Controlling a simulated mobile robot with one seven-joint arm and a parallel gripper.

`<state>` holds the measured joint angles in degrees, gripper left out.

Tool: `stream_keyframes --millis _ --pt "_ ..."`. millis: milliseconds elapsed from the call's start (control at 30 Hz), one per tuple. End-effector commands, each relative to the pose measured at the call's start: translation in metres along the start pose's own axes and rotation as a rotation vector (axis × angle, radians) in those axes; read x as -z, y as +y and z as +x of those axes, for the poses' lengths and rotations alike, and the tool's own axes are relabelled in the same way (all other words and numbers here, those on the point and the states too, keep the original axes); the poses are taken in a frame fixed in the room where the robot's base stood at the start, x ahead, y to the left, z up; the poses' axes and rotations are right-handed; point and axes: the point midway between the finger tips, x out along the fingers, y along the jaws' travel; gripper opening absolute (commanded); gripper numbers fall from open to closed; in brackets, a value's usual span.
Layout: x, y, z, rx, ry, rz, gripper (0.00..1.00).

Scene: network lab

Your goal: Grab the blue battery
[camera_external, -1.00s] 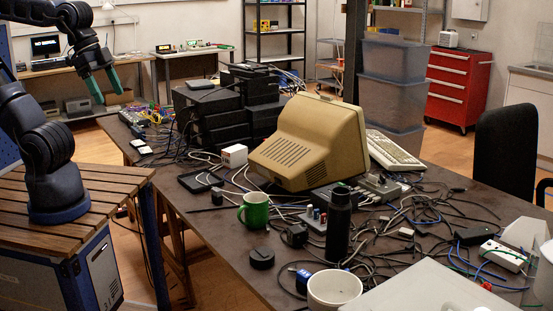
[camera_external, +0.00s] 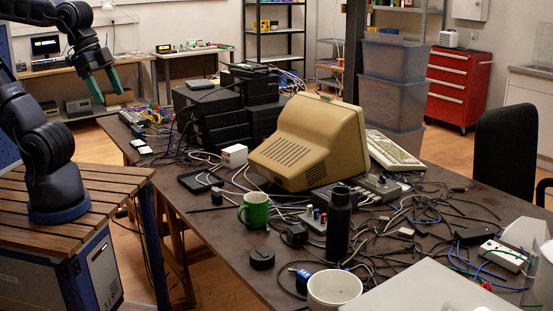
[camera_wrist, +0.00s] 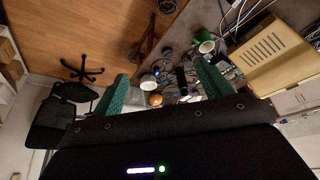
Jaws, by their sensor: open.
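Several small upright battery-like cylinders, red and blue among them (camera_external: 317,214), stand on a pale block on the cluttered table, between the green mug (camera_external: 254,211) and the black bottle (camera_external: 338,225). A small blue item (camera_external: 302,280) lies beside the white cup (camera_external: 335,288); I cannot tell whether it is a battery. My gripper (camera_external: 109,97) is at the upper left, above the table's far left end, well away from these things. Its teal fingers are apart and empty. In the wrist view, my gripper (camera_wrist: 160,68) is spread, and the cylinders are too small to tell.
A beige monitor (camera_external: 311,143) stands mid-table, with stacked black boxes (camera_external: 225,120) behind it. Loose cables tangle across much of the tabletop. A round black lid (camera_external: 262,259) lies near the front edge. The table's near-left strip is fairly clear. A black chair (camera_external: 505,150) stands at the right.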

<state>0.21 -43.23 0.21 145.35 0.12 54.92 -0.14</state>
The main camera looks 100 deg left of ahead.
Motion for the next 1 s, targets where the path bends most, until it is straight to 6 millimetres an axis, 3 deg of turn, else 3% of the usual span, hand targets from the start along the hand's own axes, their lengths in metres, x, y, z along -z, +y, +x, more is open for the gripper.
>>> stream_keyframes --millis 233,400,767,1000 --pt "0.0 0.0 0.0 0.0 0.0 0.0 0.78" --pt "0.0 0.0 0.0 0.0 0.0 0.0 0.47" --pt "0.006 0.0 0.002 0.004 -0.003 0.009 0.47" --pt "0.053 0.005 0.02 0.024 -0.019 0.077 0.47"
